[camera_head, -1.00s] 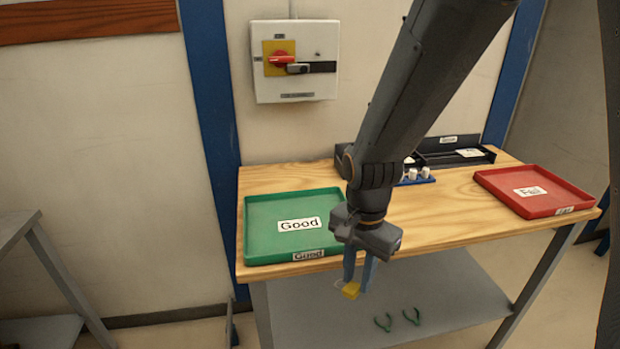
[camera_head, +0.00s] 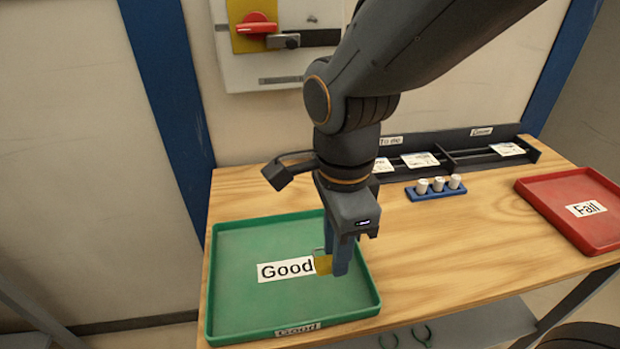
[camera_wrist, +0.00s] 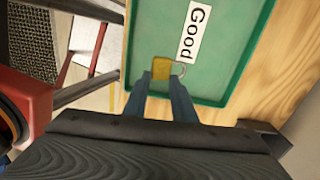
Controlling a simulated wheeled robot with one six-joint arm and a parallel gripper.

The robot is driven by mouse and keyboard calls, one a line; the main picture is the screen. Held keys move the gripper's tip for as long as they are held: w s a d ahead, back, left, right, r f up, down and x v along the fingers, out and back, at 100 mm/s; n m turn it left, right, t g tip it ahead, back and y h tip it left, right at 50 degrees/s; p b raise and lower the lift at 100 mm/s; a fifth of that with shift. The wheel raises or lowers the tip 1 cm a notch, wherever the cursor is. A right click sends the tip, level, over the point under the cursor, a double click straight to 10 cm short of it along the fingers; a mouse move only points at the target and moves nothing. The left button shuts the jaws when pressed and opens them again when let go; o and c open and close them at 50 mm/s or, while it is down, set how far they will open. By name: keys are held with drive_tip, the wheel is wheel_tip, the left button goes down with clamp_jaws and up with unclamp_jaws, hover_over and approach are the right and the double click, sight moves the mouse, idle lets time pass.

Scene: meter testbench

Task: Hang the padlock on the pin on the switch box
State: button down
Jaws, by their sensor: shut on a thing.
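My gripper (camera_head: 340,262) is shut on the yellow padlock (camera_head: 323,263), above the right part of the green Good tray. In the wrist view the padlock (camera_wrist: 161,71) sits at the fingertips (camera_wrist: 164,80), its pale shackle pointing to the right. The switch box (camera_head: 278,70) is on the wall at the upper left of the head view, with its top cut off. It has a red handle (camera_head: 257,23) on a yellow plate and a grey pin piece (camera_head: 285,41) below it. My arm covers part of the area right of the box.
The green Good tray (camera_head: 226,300) lies on the wooden table's left side, the red Fail tray (camera_head: 538,205) on its right. A blue holder with white pieces (camera_head: 436,188) and black bins (camera_head: 455,152) stand at the back. The wood between the trays is clear.

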drive_tip(key=shift+w, duration=0.15)
drive_tip(key=w+a+f+p, duration=0.1)
drive_tip(key=w, duration=0.5)
drive_tip(key=w+a+p, duration=0.1)
drive_tip(key=w+a, duration=0.1)
drive_tip(key=w, duration=0.4)
drive_tip(key=w+a+f, duration=0.1)
drive_tip(key=w+a, duration=0.1)
drive_tip(key=w, duration=0.5)
drive_tip(key=shift+f+p, duration=0.3)
drive_tip(key=shift+p, duration=0.1)
wheel_tip(320, 180, down, 4)
drive_tip(key=shift+p, duration=0.45)
drive_tip(key=shift+r+p, duration=0.2)
drive_tip(key=shift+p, duration=0.25)
drive_tip(key=shift+w+f, duration=0.1)
drive_tip(key=shift+f, duration=0.15)
